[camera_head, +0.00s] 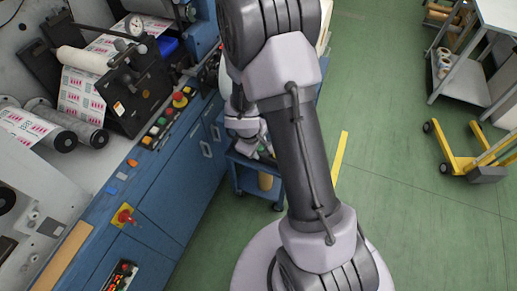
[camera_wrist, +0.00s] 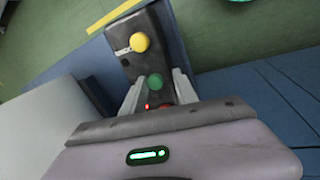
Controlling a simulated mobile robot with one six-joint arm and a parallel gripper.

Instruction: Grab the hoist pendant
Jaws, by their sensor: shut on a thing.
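The hoist pendant (camera_wrist: 148,62) is a dark grey box with a yellow, a green and a red button in a row. It shows in the wrist view, its yellow end pointing away from me. My gripper (camera_wrist: 158,90) is shut on it, with one pale finger on each side near the green and red buttons. The pendant's near end is hidden behind the gripper body. In the head view my arm covers much of the middle, and the pendant there is mostly hidden beside my wrist.
The blue rewinder cabinet (camera_head: 180,190) with its control buttons runs along the left. A blue cart (camera_head: 247,180) stands just below my wrist. A yellow pallet truck (camera_head: 470,155) and a grey shelf table (camera_head: 465,80) stand at the right. The green floor between is open.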

